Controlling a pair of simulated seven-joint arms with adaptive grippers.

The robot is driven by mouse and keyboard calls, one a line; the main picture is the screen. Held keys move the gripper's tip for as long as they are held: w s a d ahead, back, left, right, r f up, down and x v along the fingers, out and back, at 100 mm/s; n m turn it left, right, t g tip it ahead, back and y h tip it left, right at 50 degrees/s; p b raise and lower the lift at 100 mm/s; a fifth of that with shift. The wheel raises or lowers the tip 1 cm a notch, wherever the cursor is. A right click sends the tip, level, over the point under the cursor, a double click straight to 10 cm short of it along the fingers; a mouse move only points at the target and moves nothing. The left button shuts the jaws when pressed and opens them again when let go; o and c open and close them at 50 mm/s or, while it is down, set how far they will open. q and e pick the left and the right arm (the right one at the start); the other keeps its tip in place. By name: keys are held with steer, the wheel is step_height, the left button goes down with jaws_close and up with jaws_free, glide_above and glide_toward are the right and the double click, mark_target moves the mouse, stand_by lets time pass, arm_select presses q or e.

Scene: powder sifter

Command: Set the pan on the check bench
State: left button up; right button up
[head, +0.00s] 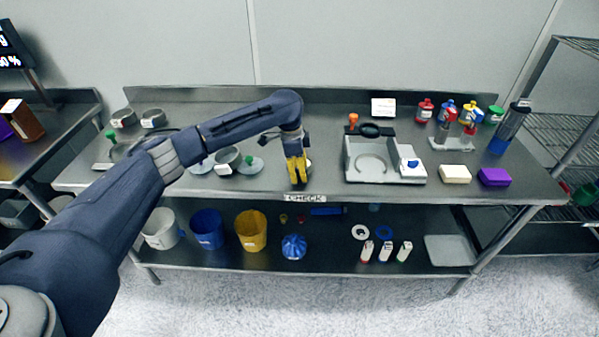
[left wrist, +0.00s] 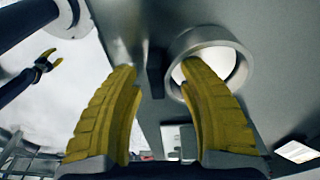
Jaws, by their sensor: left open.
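A round, open metal pan (left wrist: 240,42) stands on the steel bench top in the left wrist view. In the head view most of it is hidden behind my left gripper (head: 297,178), and only a small pale edge shows. The bench (head: 330,188) carries a CHECK label (head: 304,198) on its front edge. My left gripper points down over the bench with its fingers apart. In the left wrist view, one fingertip overlaps the pan's ring; I cannot tell whether it touches. My right gripper (left wrist: 46,62) shows small at the left of that view, its yellow fingers spread.
A grey scale (head: 372,165) stands right of my left gripper. Small bowls (head: 228,157) and lids (head: 250,166) lie to the left. Buckets (head: 251,230) stand on the lower shelf.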

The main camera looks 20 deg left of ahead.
arm_select(q)
step_height(320, 180, up, 12)
steer(key=a, duration=0.1)
steer(key=shift+s+a+f, duration=0.2)
steer(key=shift+a, duration=0.15)
steer(key=shift+w, duration=0.1)
stand_by(0.3)
